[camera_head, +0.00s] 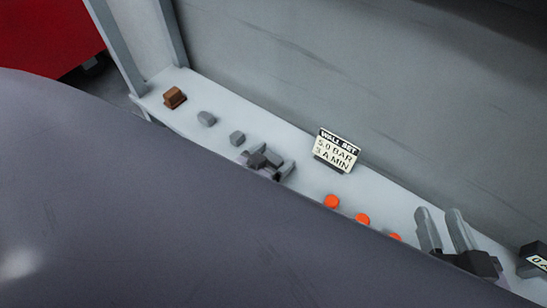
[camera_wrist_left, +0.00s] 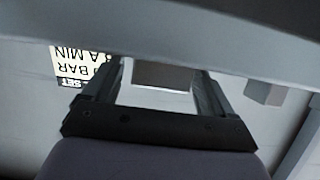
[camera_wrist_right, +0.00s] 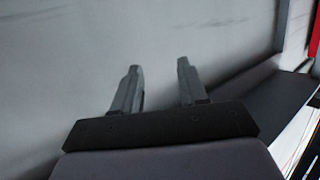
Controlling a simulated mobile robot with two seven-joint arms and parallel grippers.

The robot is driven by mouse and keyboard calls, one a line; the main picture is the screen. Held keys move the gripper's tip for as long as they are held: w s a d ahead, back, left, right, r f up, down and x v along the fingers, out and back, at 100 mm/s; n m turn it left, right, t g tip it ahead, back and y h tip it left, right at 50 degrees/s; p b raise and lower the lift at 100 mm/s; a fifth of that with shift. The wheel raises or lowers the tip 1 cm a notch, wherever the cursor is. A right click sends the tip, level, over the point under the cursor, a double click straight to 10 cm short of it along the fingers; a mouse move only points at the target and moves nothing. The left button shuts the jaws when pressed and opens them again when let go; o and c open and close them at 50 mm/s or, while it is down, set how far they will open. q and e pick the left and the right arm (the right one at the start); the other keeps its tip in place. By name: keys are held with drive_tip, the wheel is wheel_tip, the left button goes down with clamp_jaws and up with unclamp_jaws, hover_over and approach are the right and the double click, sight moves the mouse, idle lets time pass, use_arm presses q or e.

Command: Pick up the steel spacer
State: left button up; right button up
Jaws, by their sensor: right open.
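Two small grey blocks, (camera_head: 206,118) and (camera_head: 237,138), stand on the light shelf (camera_head: 185,82). A grey block (camera_wrist_left: 263,92) also shows at the right of the left wrist view. My left gripper (camera_head: 266,162) is low at the shelf, just right of these blocks. In the left wrist view its fingers (camera_wrist_left: 158,80) are wide apart, with a flat grey piece (camera_wrist_left: 163,75) showing between them and a light gap beside it. I cannot tell which grey piece is the steel spacer. My right gripper (camera_head: 445,232) is open and empty, with its fingers pointing up near the wall.
A brown block (camera_head: 174,97) stands at the shelf's far left end. A sign (camera_head: 337,150) stands behind my left gripper, to its right. Orange round pieces (camera_head: 331,201) line the front edge. My own large grey arm link hides the lower left. The wall bounds the shelf behind.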

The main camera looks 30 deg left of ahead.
use_arm(q)
drive_tip(key=c, duration=1.1)
drive_tip(key=shift+r, duration=0.1)
drive_tip(key=shift+r+p, duration=0.45)
drive_tip(key=shift+r, duration=0.1)
wheel_tip(320, 180, up, 9)
drive_tip(key=p, duration=0.6)
wheel_tip(320, 180, up, 10)
drive_tip(key=p, duration=0.5)
hover_over(273, 157)
use_arm(e)
drive_tip(key=g, duration=0.1)
drive_tip(key=d+r+g+h, duration=0.1)
drive_tip(key=shift+s+r+m+g+h, duration=0.2)
drive_tip(key=shift+m+g+h, duration=0.1)
drive_tip(key=shift+m, duration=0.1)
